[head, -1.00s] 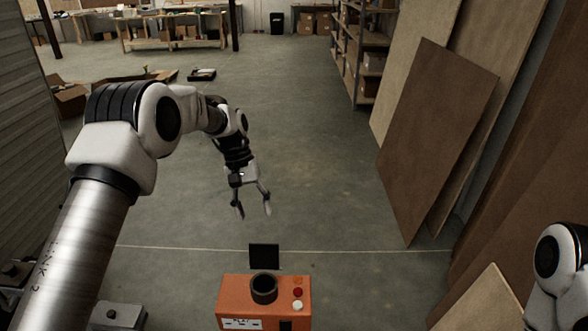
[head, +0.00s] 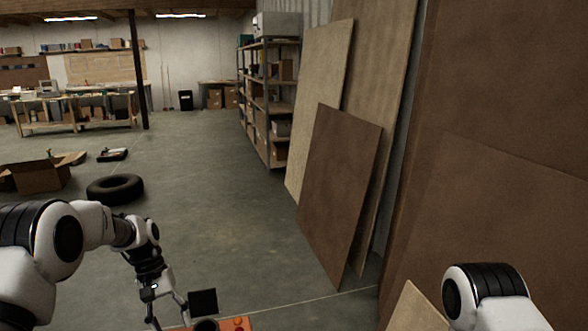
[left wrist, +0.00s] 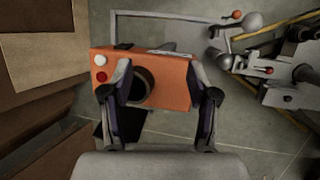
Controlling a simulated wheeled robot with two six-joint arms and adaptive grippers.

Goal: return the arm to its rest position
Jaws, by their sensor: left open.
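My left arm comes in from the lower left in the head view. Its gripper (head: 168,312) hangs low near the bottom edge, fingers pointing down. The left wrist view shows the gripper (left wrist: 158,75) open, with its two fingers apart and nothing held between them. Beyond the fingers is an orange box with a red and a white button and a dark round opening; I cannot tell whether it is part of my own body. Only a white and black joint of my right arm shows at lower right; its gripper is out of view.
Large brown boards (head: 340,190) lean along the right side. A metal shelf (head: 270,100) with boxes stands behind them. A black tire (head: 115,189) and an open cardboard box (head: 40,175) lie on the floor at left. The middle floor (head: 210,200) is clear.

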